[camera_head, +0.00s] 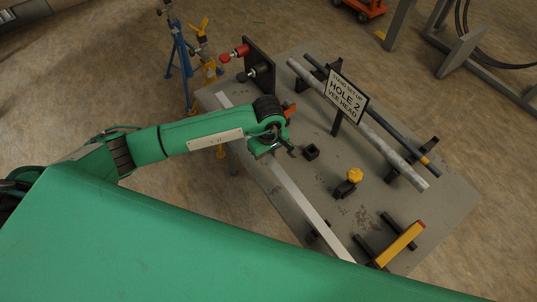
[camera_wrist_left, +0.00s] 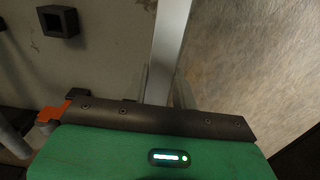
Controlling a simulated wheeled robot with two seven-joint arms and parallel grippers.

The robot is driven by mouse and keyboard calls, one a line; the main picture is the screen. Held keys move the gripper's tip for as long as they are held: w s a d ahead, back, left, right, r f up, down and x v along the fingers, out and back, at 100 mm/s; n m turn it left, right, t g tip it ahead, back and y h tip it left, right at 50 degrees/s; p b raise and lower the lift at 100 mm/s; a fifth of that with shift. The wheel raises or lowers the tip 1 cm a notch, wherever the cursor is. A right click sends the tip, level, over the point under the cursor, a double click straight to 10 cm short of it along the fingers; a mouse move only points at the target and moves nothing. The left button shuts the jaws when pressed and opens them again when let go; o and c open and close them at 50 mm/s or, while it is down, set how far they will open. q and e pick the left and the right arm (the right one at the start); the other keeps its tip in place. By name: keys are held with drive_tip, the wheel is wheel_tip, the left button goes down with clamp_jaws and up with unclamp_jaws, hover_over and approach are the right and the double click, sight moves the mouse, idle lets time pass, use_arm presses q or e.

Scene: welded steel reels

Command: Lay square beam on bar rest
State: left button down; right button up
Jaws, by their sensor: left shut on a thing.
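The square beam (camera_head: 300,200) is a long, pale grey bar along the near left side of the grey table. My left gripper (camera_head: 265,153) is shut on it, partway along its length. In the left wrist view the beam (camera_wrist_left: 171,35) runs up from between the fingers (camera_wrist_left: 160,88). I cannot tell whether the beam touches the table. My right gripper is not in view.
A dark plate with red-ended fittings (camera_head: 240,52) stands at the back left.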

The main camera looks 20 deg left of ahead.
use_arm(q)
drive_tip(key=shift+f+b, duration=0.25)
drive_tip(key=shift+b, duration=0.05)
idle(0.4)
drive_tip(key=c, duration=1.1)
unclamp_jaws()
drive_tip(key=shift+o, duration=0.4)
drive_tip(key=o, duration=1)
